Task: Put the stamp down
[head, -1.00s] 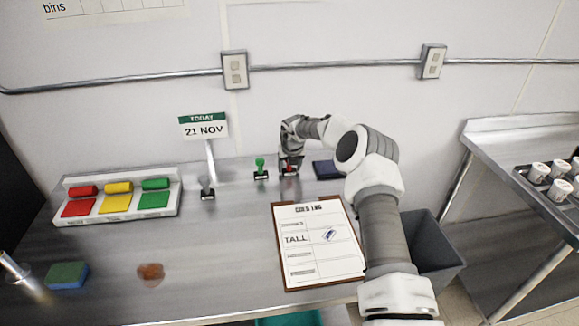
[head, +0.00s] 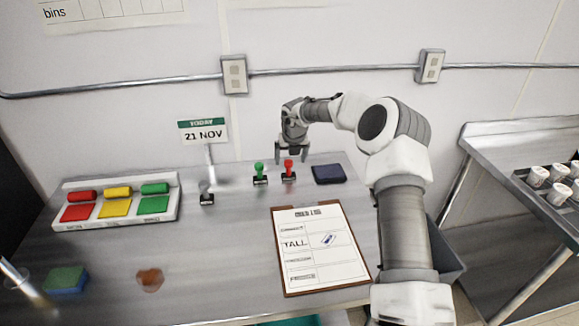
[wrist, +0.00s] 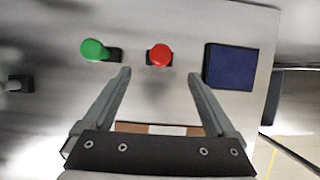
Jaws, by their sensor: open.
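The red-handled stamp (head: 289,169) stands upright on the steel table, between the green-handled stamp (head: 260,172) and the dark blue ink pad (head: 329,174). My gripper (head: 291,157) is open and empty, raised above and behind the red stamp. In the wrist view the red stamp (wrist: 159,56) shows ahead of the spread fingertips (wrist: 160,72), apart from them. The green stamp (wrist: 95,50) is to its left and the ink pad (wrist: 231,66) to its right. A grey-handled stamp (head: 207,194) stands farther left. The clipboard (head: 284,270) bears a form reading TALL with a blue mark.
A tray (head: 171,210) with red, yellow and green blocks lies at the left, near a date sign (head: 203,132). A sponge (head: 66,279) and a brown stain (head: 150,279) are at front left. A side counter (head: 500,150) with cups is at right.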

